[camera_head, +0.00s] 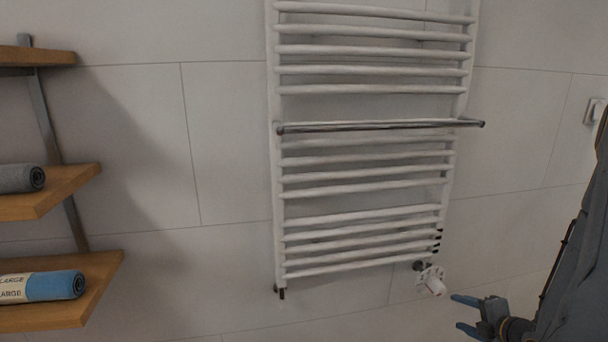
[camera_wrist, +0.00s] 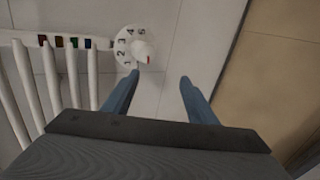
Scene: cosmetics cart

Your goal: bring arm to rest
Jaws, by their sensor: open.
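My gripper (camera_head: 463,313) is at the lower right in the head view, with its blue fingers apart and nothing between them. My dark arm comes down along the right edge. In the wrist view my gripper (camera_wrist: 157,92) also shows open and empty, its two fingers pointing at the tiled wall. A white numbered radiator valve knob (camera_head: 432,280) is just above and left of the fingertips in the head view. In the wrist view the knob (camera_wrist: 133,46) lies beyond the left fingertip. I cannot tell the exact gap between them.
A white towel radiator (camera_head: 365,178) with a metal rail (camera_head: 380,126) hangs on the tiled wall. A switch (camera_head: 594,111) is on the wall at right.

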